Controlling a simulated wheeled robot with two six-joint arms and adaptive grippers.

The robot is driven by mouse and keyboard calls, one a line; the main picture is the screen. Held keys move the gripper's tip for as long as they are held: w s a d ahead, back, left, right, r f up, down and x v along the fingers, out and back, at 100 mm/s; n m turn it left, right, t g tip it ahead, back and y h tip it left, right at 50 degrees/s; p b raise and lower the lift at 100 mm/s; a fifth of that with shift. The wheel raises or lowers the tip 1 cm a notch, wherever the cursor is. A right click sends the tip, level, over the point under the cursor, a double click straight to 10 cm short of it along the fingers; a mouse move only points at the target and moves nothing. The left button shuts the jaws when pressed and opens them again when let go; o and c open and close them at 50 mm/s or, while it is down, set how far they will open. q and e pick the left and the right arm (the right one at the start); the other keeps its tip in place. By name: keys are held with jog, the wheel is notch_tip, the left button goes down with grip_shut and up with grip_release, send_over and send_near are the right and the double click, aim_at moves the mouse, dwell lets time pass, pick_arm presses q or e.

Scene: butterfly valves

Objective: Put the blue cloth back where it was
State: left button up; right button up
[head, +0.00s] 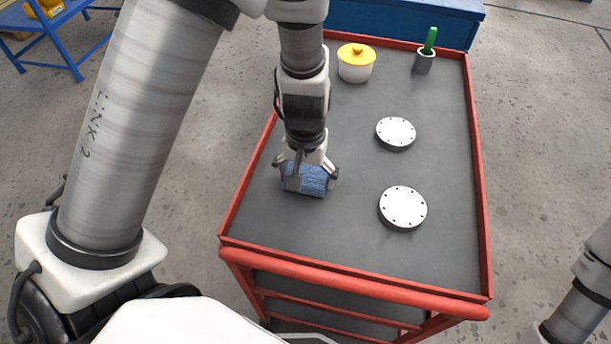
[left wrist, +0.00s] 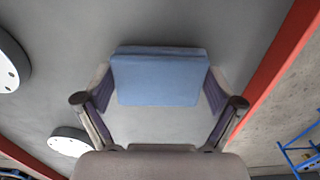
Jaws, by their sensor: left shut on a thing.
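The folded blue cloth (head: 306,179) is at the left side of the grey top of the red cart (head: 345,240). My left gripper (head: 305,175) reaches down over it and is shut on it. In the left wrist view the blue cloth (left wrist: 158,78) sits between the two fingers of my left gripper (left wrist: 158,105). I cannot tell whether the cloth touches the cart top or hangs just above it. My right gripper is not in view.
Two white round flanges stand on the cart, one nearer (head: 403,207) and one farther (head: 396,132). A white pot with a yellow lid (head: 356,63) and a grey cup with a green-handled tool (head: 425,60) are at the back. The front left of the top is clear.

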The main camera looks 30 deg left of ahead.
aim_at(306, 177)
pick_arm(q)
jog(key=shift+f, duration=0.2)
jog(key=o, duration=0.9)
jog(key=shift+c, duration=0.2)
jog(key=shift+r, duration=0.45)
notch_tip(306, 177, up, 12)
jog(key=p, duration=0.2)
jog(key=shift+f, duration=0.25)
